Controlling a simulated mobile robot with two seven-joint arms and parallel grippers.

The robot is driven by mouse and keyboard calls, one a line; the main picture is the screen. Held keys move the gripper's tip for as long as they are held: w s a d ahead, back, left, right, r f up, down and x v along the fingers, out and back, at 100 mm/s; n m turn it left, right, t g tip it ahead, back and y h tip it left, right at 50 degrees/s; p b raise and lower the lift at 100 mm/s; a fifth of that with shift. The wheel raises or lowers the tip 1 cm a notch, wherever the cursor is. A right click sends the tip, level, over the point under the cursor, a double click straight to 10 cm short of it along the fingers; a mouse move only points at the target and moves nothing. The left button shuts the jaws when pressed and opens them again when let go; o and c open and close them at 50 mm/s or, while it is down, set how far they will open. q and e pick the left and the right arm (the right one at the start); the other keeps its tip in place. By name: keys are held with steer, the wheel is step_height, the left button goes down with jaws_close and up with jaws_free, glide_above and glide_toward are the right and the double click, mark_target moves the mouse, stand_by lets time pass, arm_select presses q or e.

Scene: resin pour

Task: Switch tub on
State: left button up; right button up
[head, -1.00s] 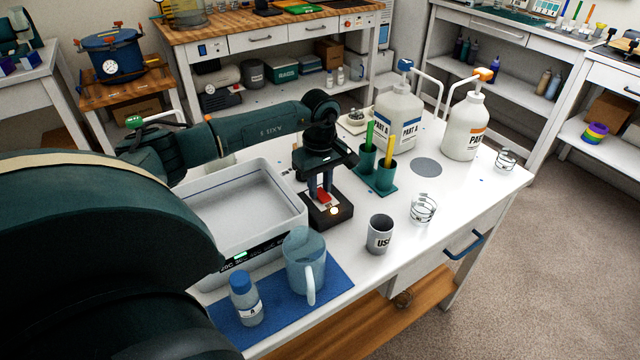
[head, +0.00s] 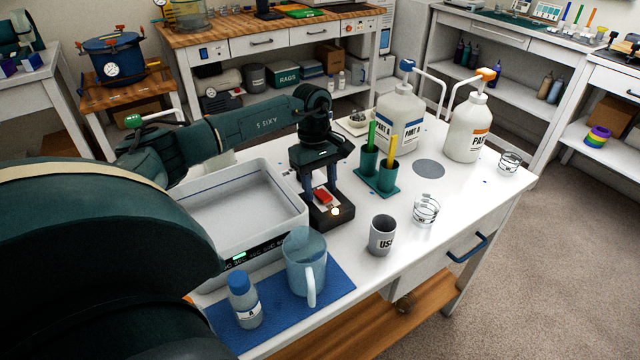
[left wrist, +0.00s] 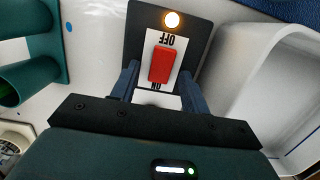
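The switch box (head: 343,215) is black, with a red rocker (head: 323,197) and a lit amber lamp (head: 334,211). It stands by the right side of the white tub (head: 285,235), whose front panel has a lit green display. In the left wrist view the red rocker (left wrist: 160,64) lies on a white plate marked OFF near the lamp and ON nearer the gripper. My left gripper (head: 321,189) is open and empty above the box, its fingers on either side of the switch plate. I cannot tell the rocker's tilt. My right gripper is not in view.
A blue mat (head: 337,284) holds a clear jug (head: 305,262) and a small bottle (head: 244,300). A grey cup (head: 382,236) stands right of the box. Green holders with sticks (head: 378,178) and two pump bottles (head: 400,118) stand behind it.

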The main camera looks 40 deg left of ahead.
arm_select(q)
step_height(320, 180, up, 13)
steer(key=a, duration=0.2)
steer(key=shift+w+b, duration=0.25)
steer(key=shift+b, duration=0.05)
stand_by(0.6)
